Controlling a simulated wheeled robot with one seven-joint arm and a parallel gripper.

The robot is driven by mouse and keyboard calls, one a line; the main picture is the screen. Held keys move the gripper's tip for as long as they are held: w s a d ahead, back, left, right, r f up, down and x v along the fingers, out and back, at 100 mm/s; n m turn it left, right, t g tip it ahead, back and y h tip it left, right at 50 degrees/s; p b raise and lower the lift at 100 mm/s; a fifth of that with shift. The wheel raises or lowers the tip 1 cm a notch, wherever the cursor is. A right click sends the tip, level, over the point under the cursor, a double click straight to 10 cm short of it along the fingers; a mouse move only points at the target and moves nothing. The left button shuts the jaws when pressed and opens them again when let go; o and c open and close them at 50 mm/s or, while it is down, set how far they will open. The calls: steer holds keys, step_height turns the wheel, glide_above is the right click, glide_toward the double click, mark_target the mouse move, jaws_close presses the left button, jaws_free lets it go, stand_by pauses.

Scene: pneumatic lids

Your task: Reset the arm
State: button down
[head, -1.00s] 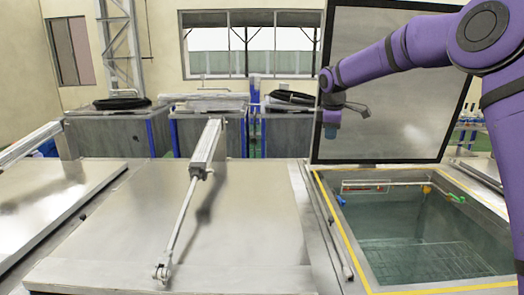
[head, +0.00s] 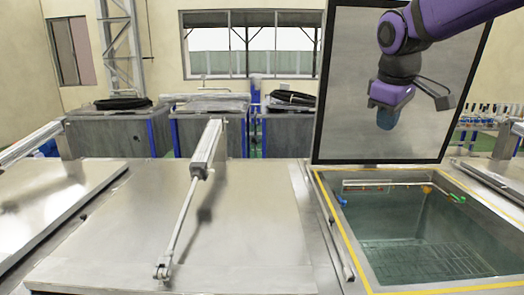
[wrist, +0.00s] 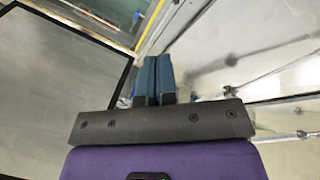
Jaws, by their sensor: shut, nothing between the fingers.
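My gripper (head: 387,118) hangs from my purple arm in the head view, in front of the raised lid (head: 345,95) at the right, above the back of the open tank (head: 352,235). Its blue fingers point down. In the wrist view my gripper (wrist: 153,75) shows its two blue fingers side by side, shut and empty. The raised lid also shows at the left of the wrist view (wrist: 55,90).
A shut lid (head: 240,225) with a pneumatic cylinder (head: 205,155) on it fills the middle. Another shut lid (head: 60,200) lies at the left. Several grey tanks (head: 110,132) stand behind. The air above the shut lids is clear.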

steer(key=s+d+f+m, duration=0.1)
steer(key=s+f+m, duration=0.1)
steer(key=s, duration=0.6)
steer(key=s+d+f+m+t+y, duration=0.1)
steer(key=s+f+m, duration=0.1)
steer(key=s, duration=0.6)
steer(key=s+d+f+m, duration=0.2)
steer(key=s+m, duration=0.1)
steer(key=s, duration=0.5)
steer(key=shift+s+f+m+y, duration=0.25)
steer(key=shift+s+m+y, duration=0.05)
steer(key=shift+s, duration=0.05)
